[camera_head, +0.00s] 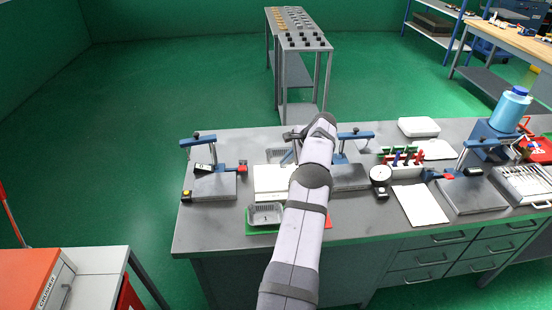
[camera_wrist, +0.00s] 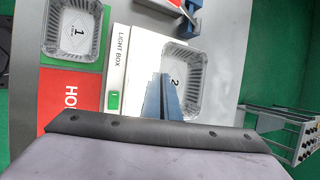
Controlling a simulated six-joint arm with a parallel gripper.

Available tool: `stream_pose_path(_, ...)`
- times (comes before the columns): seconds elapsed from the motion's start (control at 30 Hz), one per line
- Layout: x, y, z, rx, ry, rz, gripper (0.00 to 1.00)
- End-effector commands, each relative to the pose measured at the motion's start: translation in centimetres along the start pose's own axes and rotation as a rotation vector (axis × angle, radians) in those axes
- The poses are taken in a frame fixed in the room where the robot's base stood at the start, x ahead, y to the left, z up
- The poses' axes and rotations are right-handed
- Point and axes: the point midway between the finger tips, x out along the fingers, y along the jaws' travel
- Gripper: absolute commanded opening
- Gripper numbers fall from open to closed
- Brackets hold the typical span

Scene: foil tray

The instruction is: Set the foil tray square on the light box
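A foil tray marked 2 (camera_wrist: 189,80) shows in the wrist view at the right edge of the white light box (camera_wrist: 146,50). In the head view this tray (camera_head: 276,155) is at the far edge of the light box (camera_head: 272,183). It looks slightly turned to the box edge; I cannot tell whether it rests or hangs. My gripper (camera_wrist: 165,80) has its blue fingers close together at the tray's left wall in the wrist view, shut on that wall. A second foil tray marked 1 (camera_wrist: 70,30) lies on a green pad, also in the head view (camera_head: 265,214).
A red pad with lettering (camera_wrist: 70,98) adjoins the green pad (camera_wrist: 92,66). Clamp stands are on both sides, one at left (camera_head: 205,165). A round dial (camera_head: 380,174) and white sheet (camera_head: 422,205) lie right of my arm. Bare bench (camera_head: 225,225) shows at front left.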

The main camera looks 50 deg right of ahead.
Motion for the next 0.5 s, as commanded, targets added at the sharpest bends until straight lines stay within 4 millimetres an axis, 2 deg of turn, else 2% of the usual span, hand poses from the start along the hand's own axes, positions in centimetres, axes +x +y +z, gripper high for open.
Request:
stream_pose_path(0.27, 0.4, 0.2, -0.2, 0.001, 0.0, 0.0, 0.0)
stream_pose_path(0.5, 1.7, 0.8, -0.7, 0.001, 0.0, 0.0, 0.0)
